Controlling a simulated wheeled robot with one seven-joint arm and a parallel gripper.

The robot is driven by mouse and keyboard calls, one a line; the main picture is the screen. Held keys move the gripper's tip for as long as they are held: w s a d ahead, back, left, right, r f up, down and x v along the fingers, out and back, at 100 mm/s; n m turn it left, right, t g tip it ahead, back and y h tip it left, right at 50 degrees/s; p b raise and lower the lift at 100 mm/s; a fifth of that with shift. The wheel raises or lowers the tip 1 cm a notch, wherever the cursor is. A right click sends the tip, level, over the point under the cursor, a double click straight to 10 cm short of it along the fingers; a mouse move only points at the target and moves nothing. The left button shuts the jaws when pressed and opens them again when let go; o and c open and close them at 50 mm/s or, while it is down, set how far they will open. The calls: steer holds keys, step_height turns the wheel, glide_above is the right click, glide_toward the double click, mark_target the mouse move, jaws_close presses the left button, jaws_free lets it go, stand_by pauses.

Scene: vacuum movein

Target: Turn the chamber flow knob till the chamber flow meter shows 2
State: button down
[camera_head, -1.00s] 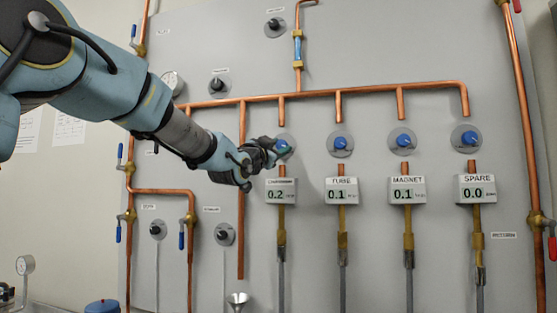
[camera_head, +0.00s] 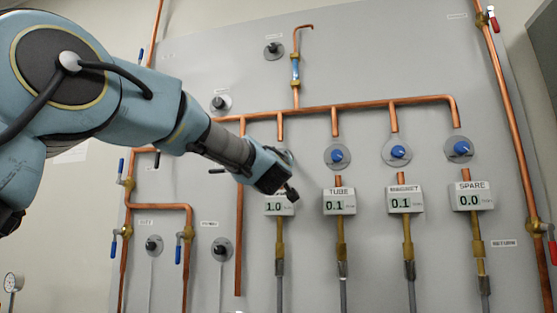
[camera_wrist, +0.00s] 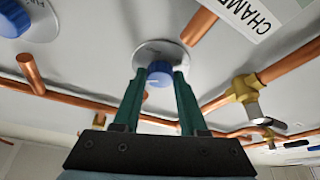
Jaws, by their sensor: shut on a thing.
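The chamber flow knob (camera_wrist: 159,73) is blue and sits on a round grey plate on the panel. In the wrist view my gripper (camera_wrist: 159,80) has its two green fingers on either side of it, shut on it. In the head view my gripper (camera_head: 282,172) is in front of the panel and hides the knob; only part of its round plate shows. The chamber flow meter (camera_head: 277,207) is just below and reads 1.0. My gripper hides its label in the head view; part of the label (camera_wrist: 246,14) shows in the wrist view.
To the right are the tube knob (camera_head: 337,156), the magnet knob (camera_head: 398,152) and the spare knob (camera_head: 461,149), each above a meter. A copper pipe (camera_head: 330,108) runs above them. A brass valve (camera_wrist: 243,90) lies to the right in the wrist view.

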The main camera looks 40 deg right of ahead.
steer(key=shift+s+d+r+n+t+y+p, duration=0.1)
steer(key=shift+n+t+y+p, duration=0.35)
steer(key=shift+n, duration=1.1)
steer(key=shift+n+t+y+p, duration=0.15)
steer(key=shift+n+y+p, duration=0.5)
steer(key=shift+n, duration=0.9)
steer(key=shift+c, duration=2.2)
jaws_free()
steer(key=b+v, duration=0.4)
steer(key=v, duration=0.7)
steer(key=shift+r, duration=0.15)
steer(key=shift+d, duration=0.1)
